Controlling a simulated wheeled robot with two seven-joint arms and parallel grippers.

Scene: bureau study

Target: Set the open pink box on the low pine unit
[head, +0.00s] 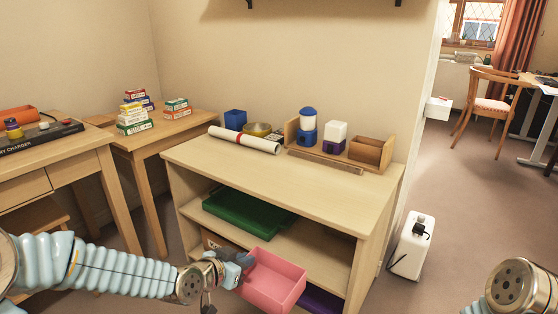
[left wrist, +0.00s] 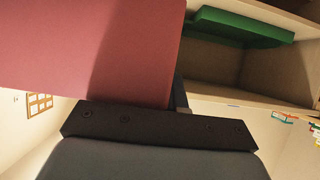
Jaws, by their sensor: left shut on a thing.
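The open pink box (head: 273,283) is in front of the low pine unit (head: 280,186), at the height of its shelves in the head view. My left gripper (head: 243,262) is shut on the box's left wall. In the left wrist view the pink box (left wrist: 90,45) fills the upper left, close to the dark gripper body (left wrist: 155,130). The box's inside looks empty. Of my right arm, only a rounded joint shows at the lower right of the head view; its gripper is out of view.
The unit's top holds a rolled sheet (head: 244,139), a blue box (head: 235,119), canisters (head: 308,126) and a wooden tray (head: 372,151). Its front left top is bare. A green tray (head: 245,215) lies on the shelf. A white case (head: 411,246) stands right.

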